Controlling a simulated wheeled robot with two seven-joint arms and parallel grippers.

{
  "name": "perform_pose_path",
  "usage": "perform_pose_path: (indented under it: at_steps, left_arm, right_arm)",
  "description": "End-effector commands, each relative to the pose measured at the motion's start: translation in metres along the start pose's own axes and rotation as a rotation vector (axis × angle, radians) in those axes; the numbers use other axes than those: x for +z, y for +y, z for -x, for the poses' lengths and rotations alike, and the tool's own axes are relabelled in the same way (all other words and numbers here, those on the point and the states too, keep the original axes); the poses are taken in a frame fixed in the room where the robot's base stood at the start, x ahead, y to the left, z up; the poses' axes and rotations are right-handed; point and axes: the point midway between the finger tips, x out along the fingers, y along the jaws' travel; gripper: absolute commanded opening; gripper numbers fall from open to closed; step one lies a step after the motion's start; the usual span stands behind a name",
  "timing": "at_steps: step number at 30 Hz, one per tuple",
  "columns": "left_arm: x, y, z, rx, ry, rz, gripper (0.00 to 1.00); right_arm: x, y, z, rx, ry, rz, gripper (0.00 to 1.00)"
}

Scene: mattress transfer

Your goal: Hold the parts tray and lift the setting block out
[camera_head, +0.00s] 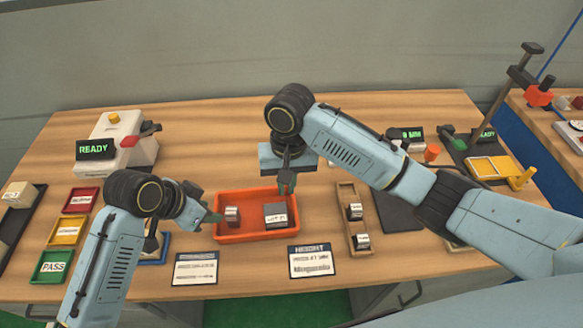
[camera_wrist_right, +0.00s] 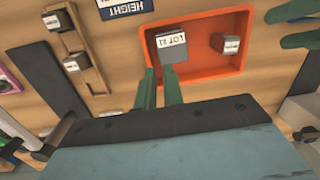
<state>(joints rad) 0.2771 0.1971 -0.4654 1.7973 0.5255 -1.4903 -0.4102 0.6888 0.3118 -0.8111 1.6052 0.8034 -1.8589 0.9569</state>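The orange parts tray (camera_head: 228,236) lies on the bench in the head view; it also shows in the right wrist view (camera_wrist_right: 213,76). Inside are a larger dark block marked LOT 21 (camera_wrist_right: 172,49) and a smaller grey block with a white label (camera_wrist_right: 230,44). I cannot tell for sure which is the setting block. My right gripper (camera_head: 287,183) points down over the tray's back right part, above the LOT block. Its fingers (camera_wrist_right: 160,72) are apart and empty. My left gripper (camera_head: 211,217) is at the tray's left rim, fingers apart; contact is unclear.
A narrow wooden holder (camera_head: 354,222) with small blocks stands right of the tray. A HEIGHT card (camera_head: 314,262) and another card (camera_head: 195,268) lie in front. Coloured bins (camera_head: 52,266) are at left. A READY machine (camera_head: 118,140) stands back left.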

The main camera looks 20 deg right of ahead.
Motion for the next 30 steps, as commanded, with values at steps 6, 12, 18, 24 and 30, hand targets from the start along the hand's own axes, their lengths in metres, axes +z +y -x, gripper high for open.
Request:
perform_pose_path:
  at_steps: [6,12,18,24,30]
  left_arm:
    - [0.0,0.0,0.0,0.0,0.0,0.0,0.36]
    - [0.0,0.0,0.0,0.0,0.0,0.0,0.36]
    - [0.0,0.0,0.0,0.0,0.0,0.0,0.36]
    - [0.0,0.0,0.0,0.0,0.0,0.0,0.36]
    - [0.0,0.0,0.0,0.0,0.0,0.0,0.36]
  right_arm:
    - [-0.016,0.019,0.022,0.058,0.067,-0.036,0.09]
    - [-0.018,0.021,0.0,0.061,0.067,-0.039,0.09]
    - [-0.02,0.023,-0.04,0.06,0.066,-0.039,0.09]
    - [-0.023,0.025,-0.077,0.059,0.066,-0.037,0.09]
    - [-0.025,0.026,-0.1,0.057,0.067,-0.037,0.09]
